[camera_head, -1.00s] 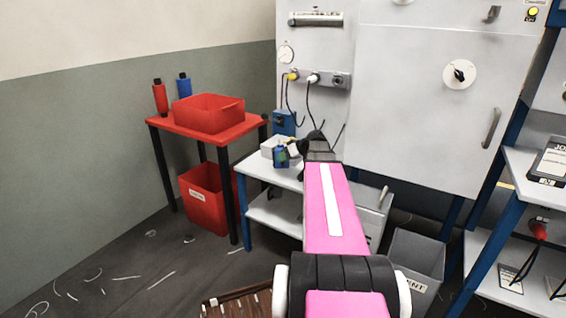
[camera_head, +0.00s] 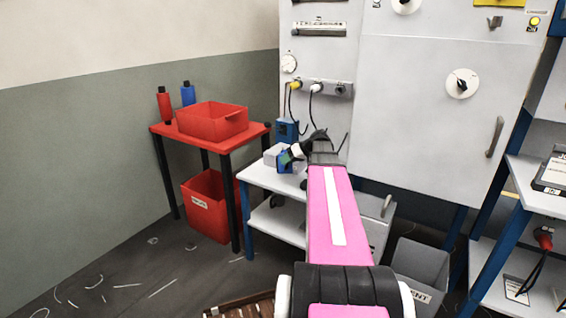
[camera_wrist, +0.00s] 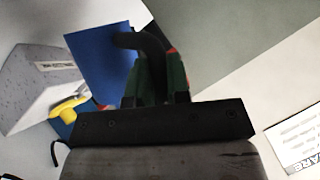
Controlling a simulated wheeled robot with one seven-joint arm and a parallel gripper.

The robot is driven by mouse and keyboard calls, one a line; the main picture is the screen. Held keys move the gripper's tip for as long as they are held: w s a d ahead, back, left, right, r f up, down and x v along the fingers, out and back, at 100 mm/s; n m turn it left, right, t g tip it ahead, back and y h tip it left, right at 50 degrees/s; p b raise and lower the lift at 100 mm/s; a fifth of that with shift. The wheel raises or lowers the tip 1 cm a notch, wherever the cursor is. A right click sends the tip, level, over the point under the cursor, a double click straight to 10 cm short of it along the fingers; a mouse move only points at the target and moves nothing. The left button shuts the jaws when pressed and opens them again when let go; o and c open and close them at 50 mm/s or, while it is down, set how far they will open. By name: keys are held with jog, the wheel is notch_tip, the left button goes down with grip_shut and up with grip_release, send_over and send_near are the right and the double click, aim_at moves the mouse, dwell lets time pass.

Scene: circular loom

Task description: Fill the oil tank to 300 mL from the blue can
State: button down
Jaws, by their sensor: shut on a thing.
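In the head view the blue can (camera_head: 284,161) hangs at my gripper (camera_head: 295,153), just above or over the small white table. The can looks tilted, and my arm partly hides its outline. In the wrist view my gripper (camera_wrist: 155,92) is shut on the can's dark handle, and the can's blue side (camera_wrist: 98,52) shows behind and left of the fingers. A blue box (camera_head: 287,131) on the machine front, behind and above the can, looks like the oil tank. Its level marks are too small to read, and I cannot tell whether oil flows.
The white table (camera_head: 262,178) bears a pale box (camera_head: 271,154) close behind the can. A red table (camera_head: 162,131) with a red bin (camera_head: 212,121) stands left. A grey bin (camera_head: 421,270) stands lower right.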

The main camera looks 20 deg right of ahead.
jog(key=shift+w+r+g, duration=0.15)
jog(key=shift+r+g, duration=0.15)
jog(key=shift+r, duration=0.35)
dwell(2.4)
